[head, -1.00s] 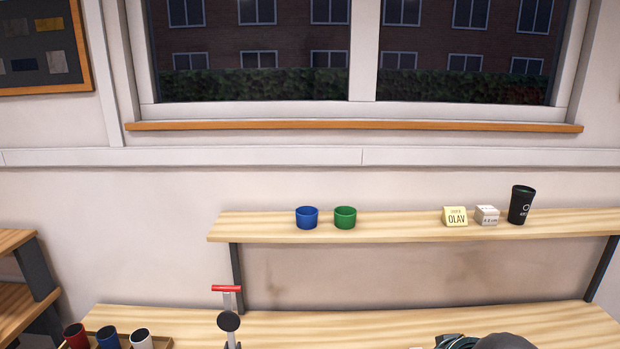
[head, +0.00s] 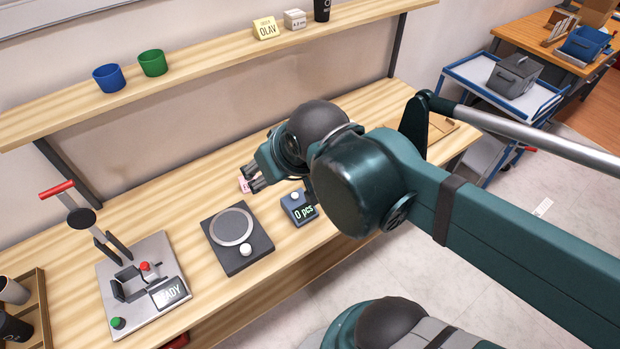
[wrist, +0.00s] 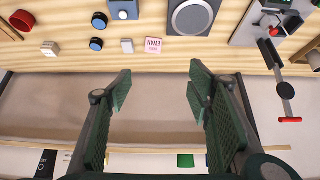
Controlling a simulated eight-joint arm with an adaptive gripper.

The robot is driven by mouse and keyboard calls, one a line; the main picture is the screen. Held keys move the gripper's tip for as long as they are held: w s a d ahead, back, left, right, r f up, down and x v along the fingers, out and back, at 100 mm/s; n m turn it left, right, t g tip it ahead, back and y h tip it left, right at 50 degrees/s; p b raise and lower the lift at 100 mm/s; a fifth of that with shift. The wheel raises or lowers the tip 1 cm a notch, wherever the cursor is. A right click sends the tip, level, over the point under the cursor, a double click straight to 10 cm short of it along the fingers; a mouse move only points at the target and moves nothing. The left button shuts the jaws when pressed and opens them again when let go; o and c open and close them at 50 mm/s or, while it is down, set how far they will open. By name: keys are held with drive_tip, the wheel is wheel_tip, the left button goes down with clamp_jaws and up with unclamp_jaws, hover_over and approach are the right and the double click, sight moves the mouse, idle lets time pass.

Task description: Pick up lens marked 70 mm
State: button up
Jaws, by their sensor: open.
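I cannot read a 70 mm mark on anything. Two small dark round pieces with blue tops, an upper one (wrist: 99,20) and a lower one (wrist: 96,44), are on the bench in the wrist view; I cannot tell whether either is a lens. My gripper (head: 254,178) is over the back part of the bench in the head view. In the wrist view my gripper (wrist: 160,80) has its fingers wide apart, with nothing between them. My arm hides part of the bench in the head view.
A press with a red handle (head: 57,189), a dark plate with a grey disc (head: 233,229) and a "0 pcs" display (head: 303,210) stand on the bench. A shelf above holds a blue cup (head: 109,78) and a green cup (head: 152,63). A pink note (wrist: 153,45) lies near small blocks.

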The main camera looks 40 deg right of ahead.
drive_tip(key=w+d+f+m+g+b, duration=0.2)
drive_tip(key=w+d+f+m+g, duration=0.1)
drive_tip(key=w+d+f+m, duration=0.65)
drive_tip(key=w+d+f+m+g, duration=0.1)
drive_tip(key=w+d+f+m, duration=0.1)
drive_tip(key=d+f, duration=0.2)
drive_tip(key=w+d+f+m+g+b, duration=0.1)
drive_tip(key=w+d+f+m, duration=0.1)
drive_tip(key=f, duration=0.5)
drive_tip(key=w+d+f+m+g, duration=0.1)
drive_tip(key=w+d+f+m, duration=0.2)
drive_tip(key=d+f, duration=0.2)
drive_tip(key=shift+d+f+m+g+b, duration=0.25)
drive_tip(key=shift+d+m+g+b, duration=0.15)
drive_tip(key=shift+d, duration=0.6)
drive_tip(key=shift+d+f, duration=0.25)
drive_tip(key=shift+f, duration=0.2)
drive_tip(key=shift+f, duration=1.3)
drive_tip(key=shift+f+b, duration=0.1)
drive_tip(key=shift+b, duration=0.2)
